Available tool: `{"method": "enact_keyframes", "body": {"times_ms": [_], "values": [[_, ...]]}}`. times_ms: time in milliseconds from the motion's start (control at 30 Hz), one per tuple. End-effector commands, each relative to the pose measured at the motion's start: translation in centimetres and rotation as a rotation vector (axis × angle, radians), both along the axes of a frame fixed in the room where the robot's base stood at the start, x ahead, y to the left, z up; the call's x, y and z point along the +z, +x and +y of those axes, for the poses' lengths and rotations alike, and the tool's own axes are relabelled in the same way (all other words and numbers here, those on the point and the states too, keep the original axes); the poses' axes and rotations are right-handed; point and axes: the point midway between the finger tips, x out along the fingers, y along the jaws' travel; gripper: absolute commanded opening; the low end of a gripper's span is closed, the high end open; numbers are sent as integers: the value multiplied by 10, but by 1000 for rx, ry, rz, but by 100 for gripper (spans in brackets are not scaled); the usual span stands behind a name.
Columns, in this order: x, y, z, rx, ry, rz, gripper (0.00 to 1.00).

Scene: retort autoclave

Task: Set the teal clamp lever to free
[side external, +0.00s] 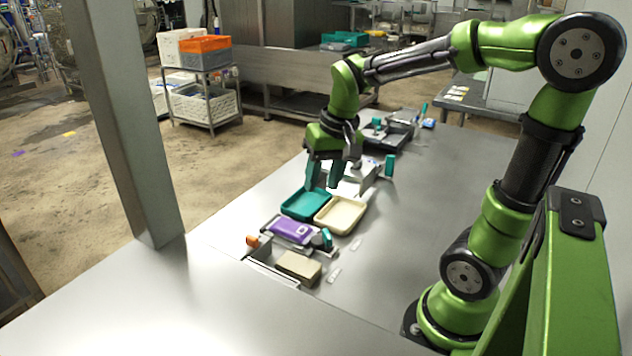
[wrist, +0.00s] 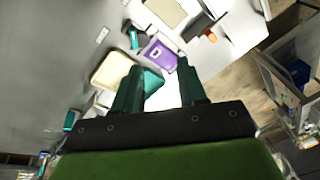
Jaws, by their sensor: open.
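Several teal levers show in the side view, and I cannot tell which one the task means. One lever (side external: 390,166) stands up at the right end of the middle fixture; a lever in the wrist view's left part (wrist: 70,120) seems to be the same. Another lever (side external: 326,239) is beside the purple pouch (side external: 292,231), and it also shows in the wrist view (wrist: 133,38). A third lever (side external: 423,112) stands at the far fixture. My gripper (side external: 323,176) is open and empty, its teal fingers pointing down above the table near the middle fixture. It also shows in the wrist view (wrist: 159,66).
A teal tray (side external: 291,206) and a cream tray (side external: 334,227) lie side by side on the metal table (side external: 420,215). A tan block (side external: 299,264) and an orange knob (side external: 252,241) are at the near fixture. The table's right part is clear. A metal post (side external: 128,130) rises at left.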

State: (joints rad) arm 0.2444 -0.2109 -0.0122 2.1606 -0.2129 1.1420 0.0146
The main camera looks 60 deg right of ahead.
Motion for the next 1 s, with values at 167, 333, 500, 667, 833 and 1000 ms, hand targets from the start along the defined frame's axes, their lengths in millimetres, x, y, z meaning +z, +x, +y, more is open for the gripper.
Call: {"method": "enact_keyframes", "body": {"times_ms": [167,333,500,667,833,1000], "values": [[-11,16,-43,-112,-4,176,42],[-1,17,-51,-155,-14,229,42],[-18,14,-49,-158,-7,241,42],[-51,14,-49,-157,-7,243,42],[-88,13,-48,-157,-5,242,42],[-125,13,-49,-157,-6,243,42]]}}
